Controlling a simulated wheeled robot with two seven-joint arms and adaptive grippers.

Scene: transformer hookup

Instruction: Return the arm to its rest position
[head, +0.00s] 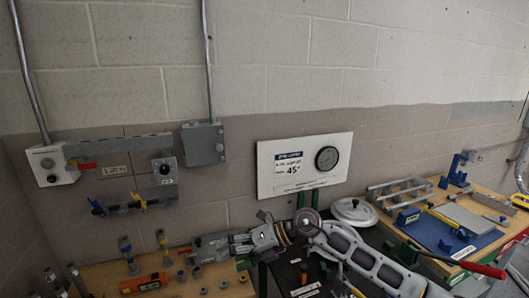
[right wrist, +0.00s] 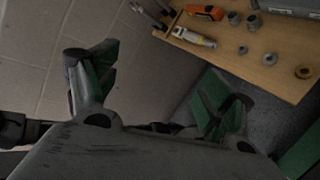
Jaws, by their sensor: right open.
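My right gripper (head: 250,241) is above the workbench in the middle of the head view, with its arm coming in from the lower right. In the right wrist view the right gripper (right wrist: 160,88) has its two green-lined fingers wide apart, with nothing between them. My left gripper is not in view.
A white gauge panel (head: 302,181) and a grey box (head: 204,144) are on the wall. A blue mat (head: 430,231) lies on the right bench. A round white lid (head: 353,211) is behind my arm.

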